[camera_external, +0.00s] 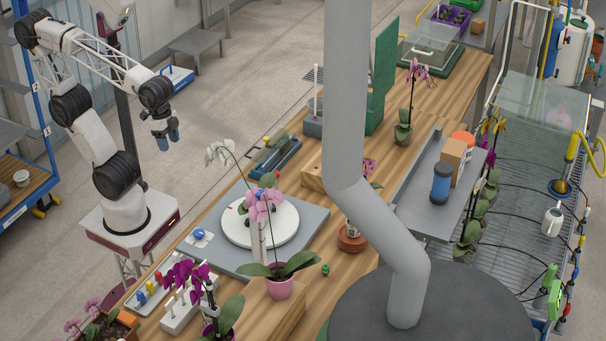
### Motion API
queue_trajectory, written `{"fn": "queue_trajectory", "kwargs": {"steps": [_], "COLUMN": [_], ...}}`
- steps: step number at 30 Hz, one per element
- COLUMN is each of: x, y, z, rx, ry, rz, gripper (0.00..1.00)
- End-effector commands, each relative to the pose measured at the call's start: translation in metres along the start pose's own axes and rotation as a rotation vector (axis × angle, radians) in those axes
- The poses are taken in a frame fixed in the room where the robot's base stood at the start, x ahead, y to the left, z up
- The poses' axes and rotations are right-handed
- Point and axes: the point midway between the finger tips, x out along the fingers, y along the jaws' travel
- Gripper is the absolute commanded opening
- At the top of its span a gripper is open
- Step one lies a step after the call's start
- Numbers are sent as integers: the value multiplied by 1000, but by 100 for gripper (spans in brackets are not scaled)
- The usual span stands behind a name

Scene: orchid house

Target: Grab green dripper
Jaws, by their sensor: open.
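A small green piece (325,269), which looks like the green dripper, sits on the wooden bench (312,292) to the right of a pink pot. It is too small to make out its details.
A pink-potted orchid (279,288) stands left of the green piece, and a terracotta-coloured pot (352,238) stands behind it. A white turntable (260,222) lies on a grey board. A thick grey pipe (385,235) and dark round top (440,310) hide the bench's right part.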

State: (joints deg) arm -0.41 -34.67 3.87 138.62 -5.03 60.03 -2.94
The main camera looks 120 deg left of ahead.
Motion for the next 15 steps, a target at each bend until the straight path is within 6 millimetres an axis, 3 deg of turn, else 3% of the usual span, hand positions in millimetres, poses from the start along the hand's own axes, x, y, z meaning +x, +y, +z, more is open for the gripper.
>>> {"fn": "queue_trajectory", "kwargs": {"steps": [5, 15], "x": [-1, 0], "y": [10, 31], "z": [-33, -120], "rx": [-129, -462], "ry": [-29, -110], "rz": [65, 228], "gripper": [58, 58]}}
